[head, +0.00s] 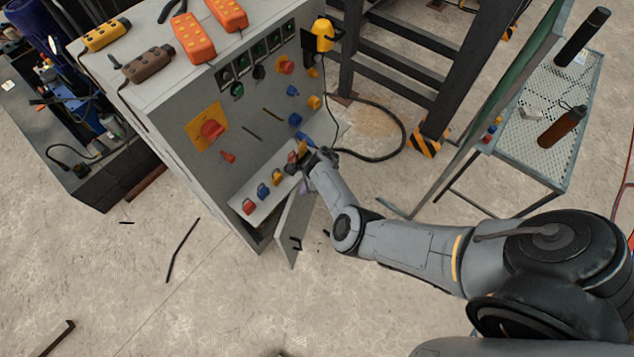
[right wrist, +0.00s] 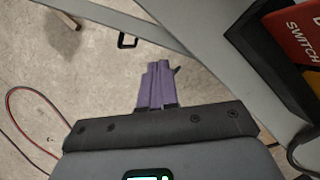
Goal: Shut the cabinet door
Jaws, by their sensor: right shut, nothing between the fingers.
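The grey control cabinet (head: 165,120) stands at the left of centre in the head view. Its small grey door (head: 291,222) hangs open low on the cabinet's front right, standing out from the body, with a dark handle. My right gripper (head: 306,186) is beside the door's upper part, partly hidden by my own wrist. In the right wrist view its purple fingers (right wrist: 156,84) are closed together with nothing between them. A grey panel edge with a black handle (right wrist: 127,40), seemingly the door, lies ahead of the fingertips; contact cannot be told. My left gripper is not in view.
Coloured knobs and switches (head: 262,191) line the sloped ledge above the door. A black cable (head: 390,150) loops on the floor near a dark steel frame (head: 440,110). A mesh table (head: 535,130) stands at right.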

